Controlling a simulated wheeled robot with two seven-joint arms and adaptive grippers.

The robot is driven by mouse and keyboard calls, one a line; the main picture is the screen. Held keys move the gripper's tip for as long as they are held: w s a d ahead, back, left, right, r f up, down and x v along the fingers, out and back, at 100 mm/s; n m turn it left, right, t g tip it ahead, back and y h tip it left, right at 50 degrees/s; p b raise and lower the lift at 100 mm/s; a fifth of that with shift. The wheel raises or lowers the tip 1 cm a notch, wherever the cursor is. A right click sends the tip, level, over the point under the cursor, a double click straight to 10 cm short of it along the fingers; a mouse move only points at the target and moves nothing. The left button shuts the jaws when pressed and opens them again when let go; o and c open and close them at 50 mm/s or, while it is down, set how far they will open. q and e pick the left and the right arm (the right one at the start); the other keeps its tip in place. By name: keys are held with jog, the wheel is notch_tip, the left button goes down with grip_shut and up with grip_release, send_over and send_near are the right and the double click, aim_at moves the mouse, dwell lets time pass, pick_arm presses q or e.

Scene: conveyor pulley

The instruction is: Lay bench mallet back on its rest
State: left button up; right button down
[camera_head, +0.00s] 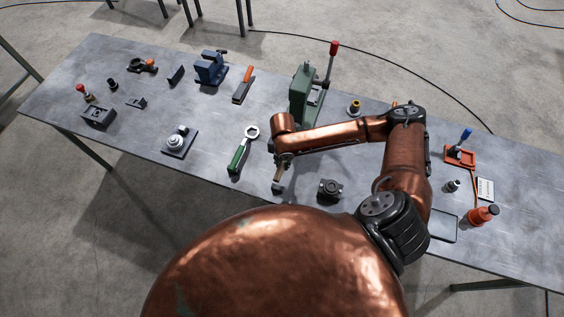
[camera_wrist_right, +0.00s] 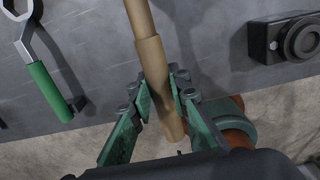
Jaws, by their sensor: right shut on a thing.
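The bench mallet's tan handle (camera_wrist_right: 150,50) runs between the green fingers of my right gripper (camera_wrist_right: 161,90), which is shut on it. The mallet's head is outside the wrist view. In the head view the handle (camera_head: 280,174) hangs below my right gripper (camera_head: 284,160), near the table's front edge, with a small dark piece at its lower end. I cannot tell whether that end touches the table. I cannot make out which piece is the mallet's rest. My left gripper is not in view.
A green-handled ring wrench (camera_head: 238,160) lies left of the gripper, and a dark round-bored block (camera_head: 330,188) stands right of it. A green press (camera_head: 304,90) stands behind. A plate with a metal pulley (camera_head: 178,142) is further left. Bare table (camera_head: 215,125) lies between.

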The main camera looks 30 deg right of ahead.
jog(key=shift+r+p, duration=0.1)
jog(key=shift+p, duration=0.35)
jog(key=shift+f+b, duration=1.3)
jog(key=shift+f, duration=1.8)
jog(key=shift+p, duration=0.45)
jog(key=shift+f+b, duration=0.35)
jog(key=shift+f, duration=0.6)
jog(key=c, duration=1.7)
grip_release()
jog(key=shift+c, duration=0.2)
jog(key=shift+s, duration=0.1)
